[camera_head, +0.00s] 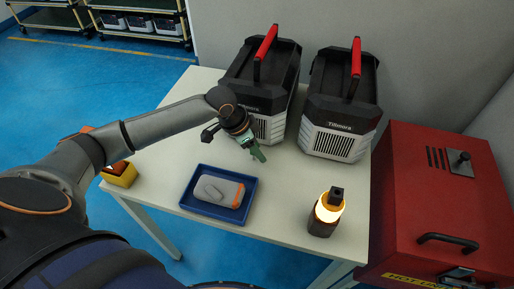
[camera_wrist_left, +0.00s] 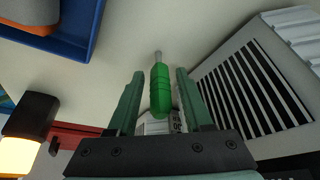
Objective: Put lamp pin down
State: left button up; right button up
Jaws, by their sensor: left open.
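The lamp pin (camera_wrist_left: 161,90), a green ribbed handle with a thin grey tip, shows in the left wrist view between the fingers of my left gripper (camera_wrist_left: 160,74). The fingers are open, with a gap on each side of the handle. The pin seems to lie on the white table, but I cannot tell for sure whether it touches. In the head view my left gripper (camera_head: 259,155) is low over the table, right of the blue tray. The pin cannot be told apart from the green fingers there. My right gripper is not in view.
A blue tray (camera_head: 186,203) holds a grey and orange device (camera_head: 215,189). A lit lamp (camera_head: 328,208) stands near the table's front right. Two black and white Tillmore units (camera_head: 262,90) (camera_head: 340,100) stand behind. A red cabinet (camera_head: 425,210) is at right. Bare table (camera_head: 285,190) lies between tray and lamp.

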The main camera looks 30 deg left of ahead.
pick_arm(q)
jog(key=p+v, duration=0.1)
jog(key=v, duration=1.1)
jog(key=shift+r+p, duration=0.2)
jog(key=shift+p, duration=0.1)
